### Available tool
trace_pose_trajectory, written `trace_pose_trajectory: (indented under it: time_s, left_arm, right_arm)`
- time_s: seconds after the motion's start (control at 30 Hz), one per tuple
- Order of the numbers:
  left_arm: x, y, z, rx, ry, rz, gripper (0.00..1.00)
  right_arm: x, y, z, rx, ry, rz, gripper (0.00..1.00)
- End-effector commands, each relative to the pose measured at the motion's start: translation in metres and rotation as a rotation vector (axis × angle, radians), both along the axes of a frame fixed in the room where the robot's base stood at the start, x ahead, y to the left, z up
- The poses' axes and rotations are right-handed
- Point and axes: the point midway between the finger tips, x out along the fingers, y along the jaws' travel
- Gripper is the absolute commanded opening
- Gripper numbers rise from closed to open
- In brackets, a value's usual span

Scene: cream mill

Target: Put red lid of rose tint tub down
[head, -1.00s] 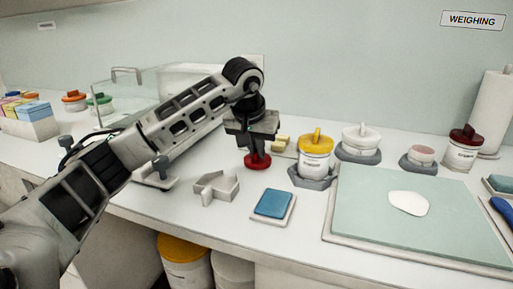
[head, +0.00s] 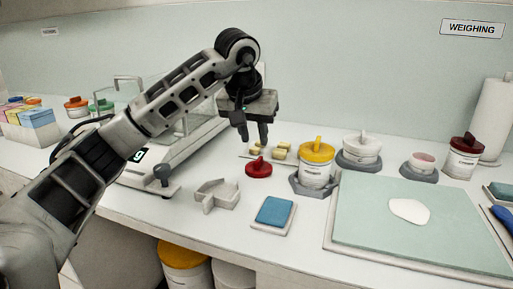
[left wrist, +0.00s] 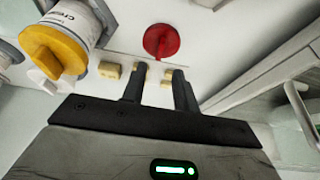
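The red lid (head: 258,168) lies on the white counter, between the grey angular holder (head: 216,195) and the yellow-lidded tub. It also shows in the left wrist view (left wrist: 161,41), beyond my fingertips. My left gripper (head: 254,138) is open and empty, above the lid and apart from it. Its two fingers (left wrist: 158,72) show spread in the left wrist view. An open tub with pink contents (head: 422,161) stands in a grey base at the right; I cannot read its label. My right gripper is not in view.
A yellow-lidded tub (head: 317,165) and a white-lidded tub (head: 361,147) stand right of my gripper. Small yellowish blocks (head: 279,152) lie behind the lid. A blue pad (head: 275,211) lies in front. A green mat (head: 455,222) covers the right side. A glass-sided scale (head: 160,180) stands left.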

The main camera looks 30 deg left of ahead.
Motion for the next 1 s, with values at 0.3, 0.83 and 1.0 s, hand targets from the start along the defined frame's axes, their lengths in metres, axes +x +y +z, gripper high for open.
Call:
trace_pose_trajectory:
  time_s: [0.3,0.83,1.0]
  left_arm:
    - [-0.017,-0.004,0.042,0.0,0.0,0.0,0.3]
    - [-0.018,-0.004,0.044,0.0,0.001,0.001,0.3]
    - [-0.018,-0.004,0.044,0.0,0.001,0.001,0.3]
  right_arm:
    - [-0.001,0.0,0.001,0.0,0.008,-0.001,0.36]
    - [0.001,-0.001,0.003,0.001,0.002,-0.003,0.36]
    - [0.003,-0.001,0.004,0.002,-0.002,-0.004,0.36]
